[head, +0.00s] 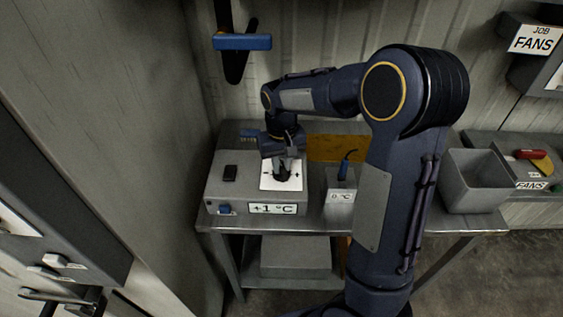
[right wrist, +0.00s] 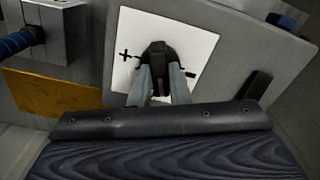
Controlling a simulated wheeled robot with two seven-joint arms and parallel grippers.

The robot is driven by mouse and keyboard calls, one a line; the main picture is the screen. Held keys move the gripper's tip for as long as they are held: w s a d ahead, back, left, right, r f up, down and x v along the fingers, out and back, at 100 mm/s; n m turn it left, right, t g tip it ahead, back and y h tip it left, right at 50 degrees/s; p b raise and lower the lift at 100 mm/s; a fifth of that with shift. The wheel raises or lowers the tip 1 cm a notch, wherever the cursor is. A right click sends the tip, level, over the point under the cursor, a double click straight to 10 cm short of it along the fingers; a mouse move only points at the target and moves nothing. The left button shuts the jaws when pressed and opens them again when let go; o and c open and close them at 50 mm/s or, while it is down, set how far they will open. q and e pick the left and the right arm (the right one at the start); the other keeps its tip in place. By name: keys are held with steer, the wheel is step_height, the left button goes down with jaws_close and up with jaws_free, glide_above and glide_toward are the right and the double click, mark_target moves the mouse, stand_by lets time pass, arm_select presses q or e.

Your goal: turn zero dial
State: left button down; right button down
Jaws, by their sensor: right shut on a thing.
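The zero dial (right wrist: 158,52) is a black knob on a white plate with plus and minus marks, on top of a grey instrument box (head: 215,190). The box's front display (head: 265,209) reads "+1 °C". My right gripper (head: 283,172) reaches down onto the plate from behind. In the right wrist view its two grey fingers (right wrist: 160,84) are shut on the dial, one on each side. The dial itself is mostly hidden by the gripper in the head view. My left gripper is not in view.
A small grey block labelled "0 °C" (head: 341,197) with a blue-handled probe (head: 345,163) stands right of the box. A grey open bin (head: 474,208) and a "FANS" box with a red lever (head: 532,154) are further right.

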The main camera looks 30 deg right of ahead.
mark_target(281, 166)
steer(key=n, duration=0.4)
steer(key=shift+n, duration=1.8)
steer(key=c, duration=1.4)
jaws_free()
steer(key=shift+o, duration=0.2)
step_height(281, 166, up, 8)
steer(key=shift+f, duration=0.1)
